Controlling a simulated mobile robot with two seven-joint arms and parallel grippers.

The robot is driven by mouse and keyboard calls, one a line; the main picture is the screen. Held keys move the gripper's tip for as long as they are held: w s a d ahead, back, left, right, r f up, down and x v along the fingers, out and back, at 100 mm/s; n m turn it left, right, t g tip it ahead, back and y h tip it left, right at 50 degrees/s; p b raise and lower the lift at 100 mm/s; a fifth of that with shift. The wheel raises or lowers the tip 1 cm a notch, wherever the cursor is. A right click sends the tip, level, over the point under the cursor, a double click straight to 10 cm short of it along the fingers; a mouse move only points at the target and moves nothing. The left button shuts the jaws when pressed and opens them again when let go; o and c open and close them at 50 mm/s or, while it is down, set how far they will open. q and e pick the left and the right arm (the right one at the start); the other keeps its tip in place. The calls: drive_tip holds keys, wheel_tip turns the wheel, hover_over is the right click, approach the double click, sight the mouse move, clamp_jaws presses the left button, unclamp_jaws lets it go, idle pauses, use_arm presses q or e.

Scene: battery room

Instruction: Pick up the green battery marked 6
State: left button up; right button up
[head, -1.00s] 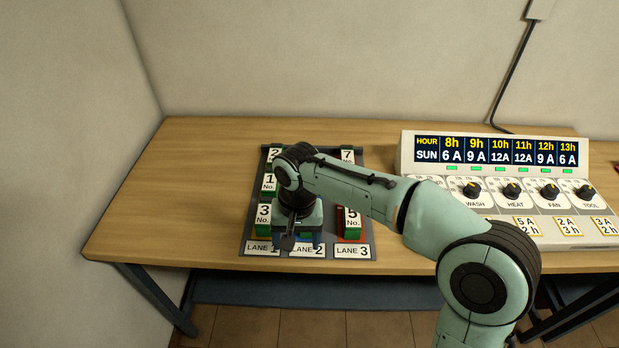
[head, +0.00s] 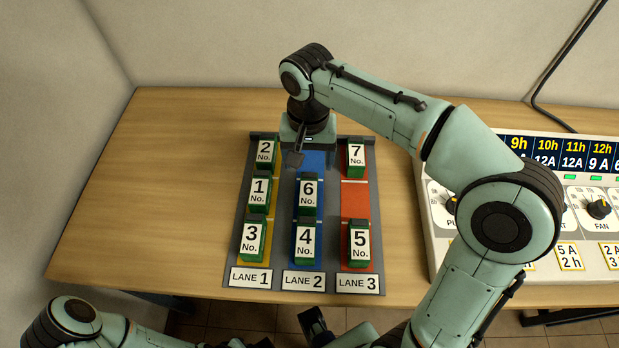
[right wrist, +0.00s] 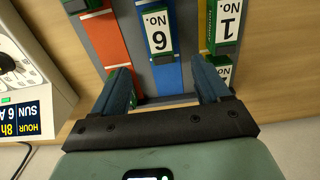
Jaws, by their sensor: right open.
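The green battery marked 6 (head: 308,196) stands in the blue middle lane, lane 2, of the grey rack (head: 329,240), behind the battery marked 4 (head: 305,243). Its white label shows upside down in the right wrist view (right wrist: 158,34). My right gripper (head: 307,142) is over the back end of lane 2, behind battery 6 and apart from it. In the right wrist view its two blue fingers (right wrist: 161,75) are spread and empty, with battery 6 ahead between them. My left arm shows at the bottom left; its jaws are not clear.
Batteries 2 (head: 265,152), 1 (head: 260,192) and 3 (head: 253,240) stand in lane 1. Batteries 7 (head: 356,156) and 5 (head: 359,244) stand in red lane 3. A control panel (head: 436,225) is at the right. The wooden table (head: 165,190) is clear on the left.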

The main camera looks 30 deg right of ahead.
drive_tip(key=b, duration=0.1)
hover_over(308, 189)
drive_tip(key=f, duration=0.7)
drive_tip(key=shift+s+f, duration=0.1)
drive_tip(key=shift+s, duration=0.1)
drive_tip(key=shift+w+f+b, duration=0.15)
drive_tip(key=shift+f+b, duration=0.3)
drive_tip(key=shift+f, duration=2.55)
drive_tip(key=shift+r, duration=0.1)
clamp_jaws()
